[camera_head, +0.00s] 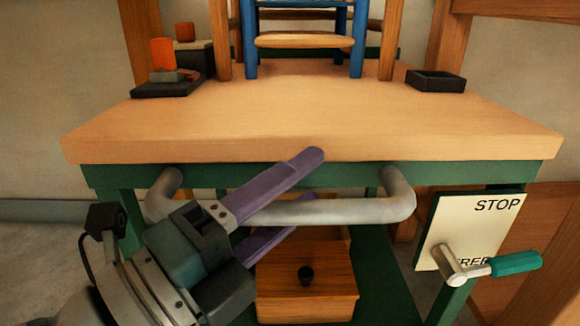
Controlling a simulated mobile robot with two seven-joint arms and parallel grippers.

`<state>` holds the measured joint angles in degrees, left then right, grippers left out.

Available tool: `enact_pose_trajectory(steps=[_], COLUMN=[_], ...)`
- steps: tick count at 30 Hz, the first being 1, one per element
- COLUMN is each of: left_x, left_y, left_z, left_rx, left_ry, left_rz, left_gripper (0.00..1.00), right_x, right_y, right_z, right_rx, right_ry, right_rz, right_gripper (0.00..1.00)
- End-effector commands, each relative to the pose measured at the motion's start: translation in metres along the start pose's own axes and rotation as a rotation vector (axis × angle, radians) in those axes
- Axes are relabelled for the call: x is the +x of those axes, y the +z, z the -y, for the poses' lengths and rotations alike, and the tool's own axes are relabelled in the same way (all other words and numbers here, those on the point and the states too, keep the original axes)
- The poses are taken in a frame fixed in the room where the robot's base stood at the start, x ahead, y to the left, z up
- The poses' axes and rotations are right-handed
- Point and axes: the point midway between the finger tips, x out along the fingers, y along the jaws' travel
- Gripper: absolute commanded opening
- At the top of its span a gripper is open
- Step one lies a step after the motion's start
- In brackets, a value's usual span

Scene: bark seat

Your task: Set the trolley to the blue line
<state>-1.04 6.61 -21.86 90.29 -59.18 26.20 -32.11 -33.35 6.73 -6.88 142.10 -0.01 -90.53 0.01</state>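The trolley has a thick wooden top (310,115) on a green frame (455,174). A grey bar handle (360,211) runs along its near side. My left gripper (314,174) reaches in from the lower left with its two purple fingers apart. The upper finger crosses in front of and above the bar; the lower one passes below and behind it, so the bar appears to lie between them. Contact cannot be told. A lever with a green grip (515,264) points right, its hub near the half-covered word FREE on the STOP/FREE plate (470,225). No blue floor line shows. My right gripper is out of view.
A blue and wooden seat frame (305,41) stands at the back of the top. Orange-topped items (163,55) sit at the back left, and a dark tray (436,80) at the back right. A wooden drawer box (305,292) with a black knob sits below.

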Motion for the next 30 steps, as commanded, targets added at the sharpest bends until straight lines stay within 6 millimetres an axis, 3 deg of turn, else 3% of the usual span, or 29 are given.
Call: enact_pose_trajectory(steps=[2, 14, 30], left_x=[-0.0002, -0.0004, -0.0004], left_y=[0.0001, 0.0000, -0.0001], left_z=[-0.0001, 0.0000, 0.0003], left_rx=[0.000, 0.000, 0.000], left_ry=[0.000, 0.000, -0.001], left_rz=[0.000, 0.000, -0.001], left_gripper=[0.45, 0.00, 0.00], right_x=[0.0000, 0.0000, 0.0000], right_y=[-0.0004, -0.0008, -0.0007], right_z=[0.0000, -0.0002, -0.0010], right_rx=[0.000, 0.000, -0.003], right_ry=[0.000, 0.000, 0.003], right_rz=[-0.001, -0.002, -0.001], right_gripper=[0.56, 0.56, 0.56])
